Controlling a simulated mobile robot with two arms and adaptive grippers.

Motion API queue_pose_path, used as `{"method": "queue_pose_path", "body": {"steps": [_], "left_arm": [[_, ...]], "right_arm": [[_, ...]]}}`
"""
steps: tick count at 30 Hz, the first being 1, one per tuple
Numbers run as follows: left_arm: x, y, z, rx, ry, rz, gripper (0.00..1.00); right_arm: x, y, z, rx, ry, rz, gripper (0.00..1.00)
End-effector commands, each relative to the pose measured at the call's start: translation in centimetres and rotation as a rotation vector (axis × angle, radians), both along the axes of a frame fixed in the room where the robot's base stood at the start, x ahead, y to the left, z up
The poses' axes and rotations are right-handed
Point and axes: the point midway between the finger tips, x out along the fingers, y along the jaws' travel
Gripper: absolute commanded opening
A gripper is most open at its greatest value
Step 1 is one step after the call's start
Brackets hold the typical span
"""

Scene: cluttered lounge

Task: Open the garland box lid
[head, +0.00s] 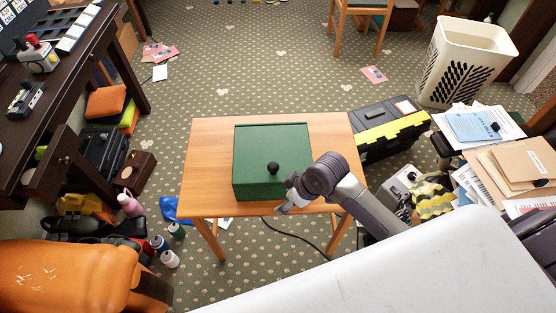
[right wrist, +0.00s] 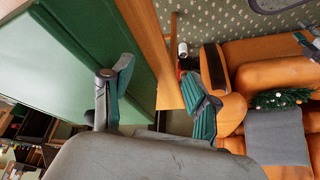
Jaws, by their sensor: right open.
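The green garland box (head: 255,148) stands on the small wooden table, with its lid (head: 270,138) down. A round black knob (head: 273,168) sits near the box's front edge. My right gripper (head: 283,207) is at the front right corner of the box, just right of and below the knob in the head view. In the right wrist view its two fingers (right wrist: 158,95) are spread apart with nothing held between them. The green box (right wrist: 75,65) fills the upper left there, close to one finger; I cannot tell whether they touch. The knob is not visible in that view. My left gripper is not in view.
The wooden table (head: 205,165) has bare surface left and right of the box. A black and yellow toolbox (head: 392,128) stands on the floor at right, a white basket (head: 465,62) behind. Bottles (head: 168,258) stand at left. An orange sofa (right wrist: 265,60) shows in the wrist view.

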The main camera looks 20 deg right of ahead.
Motion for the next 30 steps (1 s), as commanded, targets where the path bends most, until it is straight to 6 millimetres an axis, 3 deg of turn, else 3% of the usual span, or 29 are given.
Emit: {"method": "queue_pose_path", "body": {"steps": [5, 9, 12, 17, 23, 30], "left_arm": [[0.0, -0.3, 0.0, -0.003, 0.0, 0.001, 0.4], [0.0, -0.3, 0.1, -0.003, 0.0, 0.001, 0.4], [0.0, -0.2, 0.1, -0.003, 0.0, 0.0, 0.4], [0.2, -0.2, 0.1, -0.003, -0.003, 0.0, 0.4], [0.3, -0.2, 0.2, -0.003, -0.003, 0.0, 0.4], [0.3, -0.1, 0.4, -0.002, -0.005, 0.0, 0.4]], "right_arm": [[3.7, -0.5, 4.5, -0.011, -0.033, 0.19, 0.59], [6.5, -2.2, 9.5, -0.034, -0.045, 0.368, 0.59], [7.8, -3.7, 13.1, -0.047, -0.042, 0.474, 0.59], [8.4, -5.2, 16.4, -0.049, -0.036, 0.563, 0.59], [8.4, -4.9, 15.9, -0.043, -0.03, 0.583, 0.59], [8.8, -3.1, 11.6, -0.042, -0.029, 0.58, 0.59]]}}
